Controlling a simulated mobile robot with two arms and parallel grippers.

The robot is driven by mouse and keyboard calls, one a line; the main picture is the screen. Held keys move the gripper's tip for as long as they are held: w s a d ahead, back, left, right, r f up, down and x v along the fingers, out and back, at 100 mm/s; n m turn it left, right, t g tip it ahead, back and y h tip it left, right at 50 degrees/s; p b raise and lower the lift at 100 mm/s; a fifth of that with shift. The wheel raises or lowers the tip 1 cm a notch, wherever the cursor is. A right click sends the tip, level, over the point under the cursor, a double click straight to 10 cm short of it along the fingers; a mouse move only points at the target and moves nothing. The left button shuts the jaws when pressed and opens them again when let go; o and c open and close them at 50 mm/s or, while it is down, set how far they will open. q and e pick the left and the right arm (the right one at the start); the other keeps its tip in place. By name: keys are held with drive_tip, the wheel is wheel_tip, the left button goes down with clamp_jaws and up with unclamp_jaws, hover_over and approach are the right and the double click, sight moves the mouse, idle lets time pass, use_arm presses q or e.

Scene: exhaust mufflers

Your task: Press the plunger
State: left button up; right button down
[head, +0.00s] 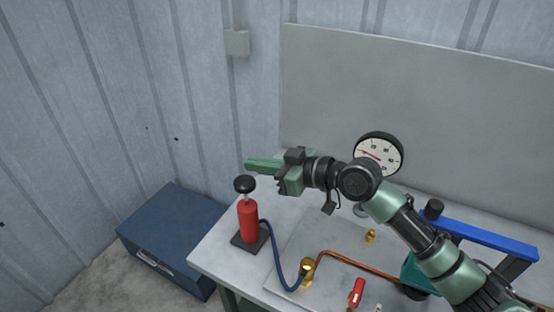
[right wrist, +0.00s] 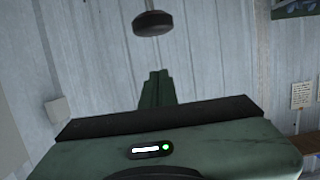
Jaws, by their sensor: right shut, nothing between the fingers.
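The plunger is a black round knob (head: 245,184) on a pale rod rising from a red pump cylinder (head: 248,221), upright on a dark square base at the table's left end. In the right wrist view the knob (right wrist: 152,23) hangs beyond the fingertips, near the top of the picture. My right gripper (head: 250,164) comes in from the right, held level, its green fingers shut and empty. In the head view its tips appear just above the knob, with a small gap. The shut fingers (right wrist: 158,74) also show in the right wrist view. My left gripper is not in view.
A blue hose (head: 277,265) runs from the pump to a brass fitting (head: 307,269) with a copper pipe. A pressure gauge (head: 379,153) stands behind my arm. A red-handled valve (head: 356,291) is in front. A blue toolbox (head: 172,233) sits left of the table (head: 220,245).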

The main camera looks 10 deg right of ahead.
sight(253, 184)
drive_tip(key=shift+w+a+p, duration=0.3)
drive_tip(key=shift+w+a, duration=0.25)
drive_tip(key=shift+a, duration=0.25)
wheel_tip(253, 184, down, 3)
drive_tip(key=shift+d+f, duration=0.1)
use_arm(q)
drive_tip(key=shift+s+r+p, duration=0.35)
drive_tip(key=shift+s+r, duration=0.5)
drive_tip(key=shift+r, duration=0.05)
use_arm(e)
drive_tip(key=shift+s+d+f, duration=0.1)
drive_tip(key=shift+f, duration=0.5)
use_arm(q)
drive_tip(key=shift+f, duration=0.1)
use_arm(e)
drive_tip(key=shift+f, duration=0.1)
